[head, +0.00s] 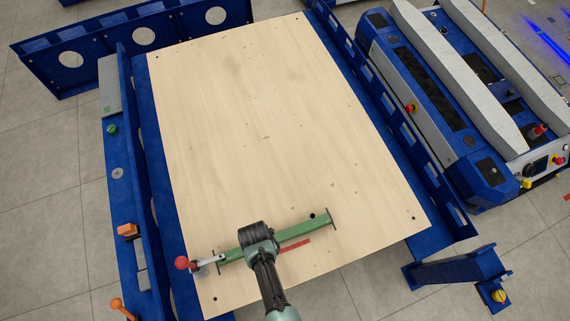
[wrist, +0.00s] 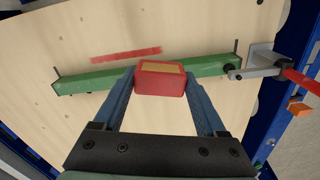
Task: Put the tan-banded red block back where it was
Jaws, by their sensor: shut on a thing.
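The red block with a tan band (wrist: 160,80) shows in the wrist view between the two blue fingers of my gripper (wrist: 160,76), which is shut on it. In the head view my gripper (head: 259,238) is over the near part of the wooden board, and the block is hidden there. In the wrist view the block overlaps a long green bar (wrist: 90,83); I cannot tell whether they touch. A flat red strip (wrist: 125,54) lies on the board beside the bar; it also shows in the head view (head: 295,246).
The pale wooden board (head: 260,110) lies on a blue cart frame and is mostly clear. A red-knobbed lever (head: 183,263) is at the left end of the green bar (head: 300,229). An orange block (head: 128,230) is on the left ledge. Blue machinery (head: 430,110) stands at the right.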

